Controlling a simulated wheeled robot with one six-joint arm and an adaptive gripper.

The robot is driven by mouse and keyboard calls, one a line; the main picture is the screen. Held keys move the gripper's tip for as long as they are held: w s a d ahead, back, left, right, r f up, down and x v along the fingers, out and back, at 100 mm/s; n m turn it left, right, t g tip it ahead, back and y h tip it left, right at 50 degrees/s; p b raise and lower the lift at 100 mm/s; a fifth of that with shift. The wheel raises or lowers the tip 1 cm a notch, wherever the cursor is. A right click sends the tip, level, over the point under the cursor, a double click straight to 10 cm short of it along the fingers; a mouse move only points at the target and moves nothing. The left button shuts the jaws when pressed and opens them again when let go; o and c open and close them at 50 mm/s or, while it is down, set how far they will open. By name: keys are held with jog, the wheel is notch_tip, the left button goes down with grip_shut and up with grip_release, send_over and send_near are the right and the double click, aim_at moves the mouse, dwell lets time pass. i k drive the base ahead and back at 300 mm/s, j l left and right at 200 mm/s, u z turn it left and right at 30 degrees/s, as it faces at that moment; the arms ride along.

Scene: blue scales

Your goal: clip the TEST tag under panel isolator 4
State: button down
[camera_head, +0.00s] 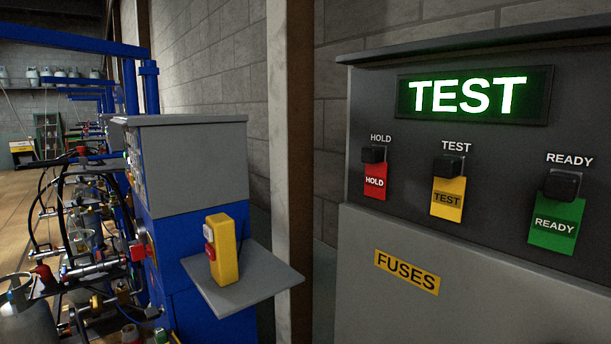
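A yellow TEST tag (447,198) hangs under a black clip (448,166) labelled TEST on the dark panel (585,110) at the right. A red HOLD tag (375,181) hangs to its left under a clip (373,154) labelled HOLD. A green READY tag (556,222) hangs to its right under a clip (563,184) labelled READY. I see no marking for panel isolator 4. My gripper is not in view.
A yellow box with red and white buttons (226,250) stands on a grey shelf (262,284) of a blue and grey cabinet (190,160). A yellow FUSES label (407,272) is on the lower panel. Blue frames, hoses and gas cylinders (30,318) crowd the left.

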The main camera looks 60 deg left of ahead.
aim_at(449, 187)
jog(key=u, duration=1.05)
jog(key=z, duration=1.4)
jog(key=u, duration=1.35)
